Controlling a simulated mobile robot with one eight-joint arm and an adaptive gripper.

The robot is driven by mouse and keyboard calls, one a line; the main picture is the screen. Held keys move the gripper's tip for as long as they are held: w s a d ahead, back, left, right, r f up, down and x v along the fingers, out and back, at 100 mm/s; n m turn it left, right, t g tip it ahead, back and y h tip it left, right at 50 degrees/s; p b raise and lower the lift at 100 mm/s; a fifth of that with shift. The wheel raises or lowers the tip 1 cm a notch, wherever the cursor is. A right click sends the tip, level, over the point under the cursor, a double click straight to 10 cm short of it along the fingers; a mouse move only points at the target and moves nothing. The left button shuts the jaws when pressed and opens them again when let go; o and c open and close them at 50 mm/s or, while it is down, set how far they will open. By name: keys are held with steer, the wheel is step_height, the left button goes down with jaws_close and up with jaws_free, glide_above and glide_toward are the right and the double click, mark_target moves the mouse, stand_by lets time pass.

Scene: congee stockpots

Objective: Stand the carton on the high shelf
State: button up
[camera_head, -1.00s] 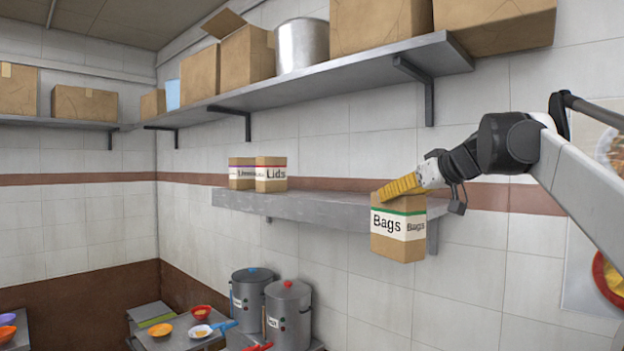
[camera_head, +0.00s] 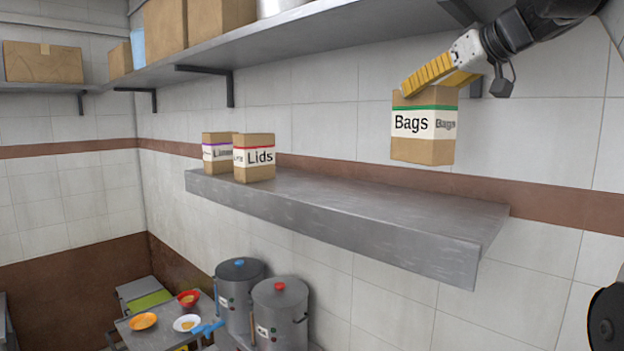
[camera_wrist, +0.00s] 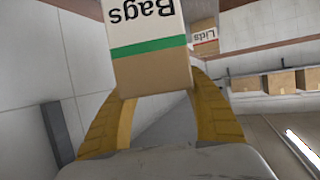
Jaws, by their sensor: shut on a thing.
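The carton labelled Bags (camera_head: 424,151) is brown with a white band and a green stripe. It hangs upright in the air above the right part of the grey metal shelf (camera_head: 340,213), apart from it. My gripper (camera_head: 428,85) has yellow fingers and is shut on the top of this carton. In the wrist view the Bags carton (camera_wrist: 148,68) sits between the two yellow fingers of my gripper (camera_wrist: 160,105). A higher shelf (camera_head: 330,28) runs along the wall above, under the ceiling.
The Lids carton (camera_head: 254,171) and a second carton with a purple stripe (camera_head: 217,164) stand at the grey shelf's left end. The shelf's middle and right are bare. Large cardboard boxes (camera_head: 218,18) stand on the higher shelf. Two stockpots (camera_head: 281,305) are below.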

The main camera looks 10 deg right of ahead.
mark_target(422, 126)
steer(key=w+a+f+p, duration=0.1)
steer(key=w+a+f, duration=0.6)
steer(key=f, duration=0.3)
steer(key=shift+x, duration=0.85)
steer(key=shift+a, duration=0.1)
steer(key=o, duration=1.4)
steer(key=shift+f, duration=0.1)
steer(key=b+v, duration=0.2)
steer(key=v, duration=1)
steer(key=shift+s, duration=0.1)
